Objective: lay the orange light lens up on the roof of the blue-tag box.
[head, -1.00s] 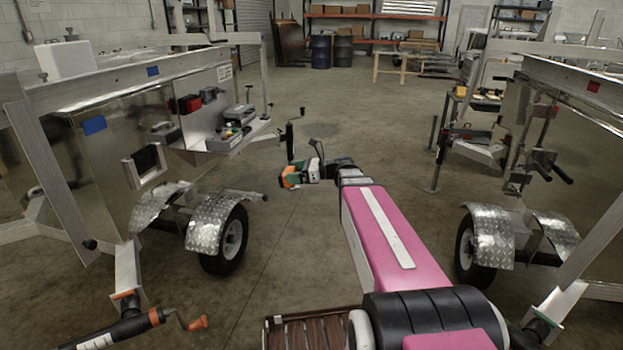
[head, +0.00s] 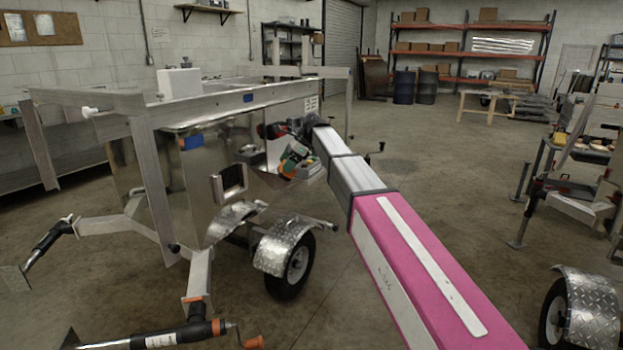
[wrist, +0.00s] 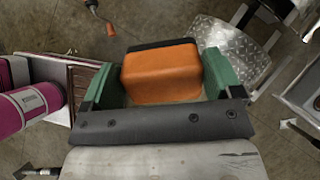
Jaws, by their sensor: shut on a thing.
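My gripper (head: 293,160) is shut on the orange light lens (wrist: 162,70). In the wrist view the lens is a rounded orange block between my two green fingers (wrist: 160,82), with a dark edge along its far side. In the head view the lens is small and partly hidden by my gripper, which is in front of the right side of the left trailer, near its shelf. The blue-tag box (head: 205,185) is the polished metal box on that trailer, left of my gripper. Its blue tag (head: 190,142) is at the upper front. Its roof is mostly hidden behind the frame rail.
An aluminium frame rail (head: 225,103) with a blue patch crosses above the box. A white container (head: 179,83) stands behind it. A grey case (head: 309,169) sits on the shelf close to my gripper. The fender (head: 285,245) is below. Open floor (head: 440,160) lies to the right.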

